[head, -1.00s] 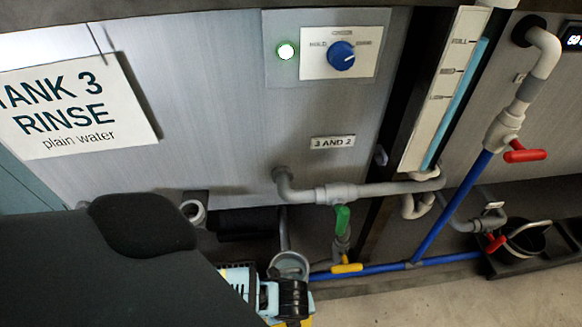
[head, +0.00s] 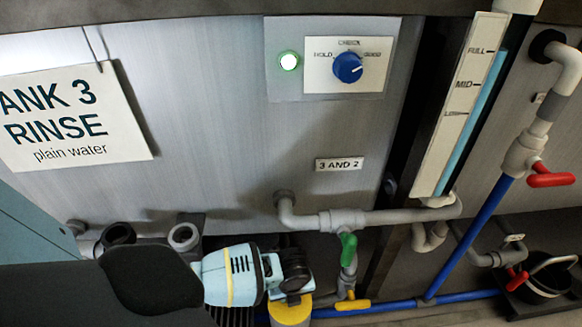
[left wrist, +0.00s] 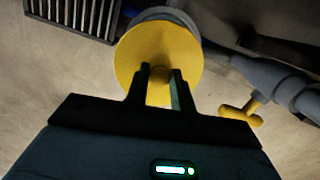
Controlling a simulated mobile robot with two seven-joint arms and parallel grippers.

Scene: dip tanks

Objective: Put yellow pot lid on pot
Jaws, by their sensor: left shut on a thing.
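The yellow pot lid (left wrist: 158,45) is a round disc with a small knob, seen face-on in the left wrist view. My left gripper (left wrist: 159,72) is shut on its knob. In the head view the lid (head: 290,314) shows partly under my left gripper (head: 296,298), at the bottom middle. A grey rounded rim, apparently the pot (left wrist: 168,14), shows just beyond the lid in the left wrist view; the lid hides most of it. I cannot tell whether the lid touches it. My right gripper is not in view.
A grey pipe with a green-handled valve (head: 348,248) is close right of my left gripper. A yellow valve handle (left wrist: 240,112) is right of the lid, on the blue pipe (head: 395,304). A floor grate (left wrist: 75,15) lies left. A black bucket (head: 545,280) stands far right.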

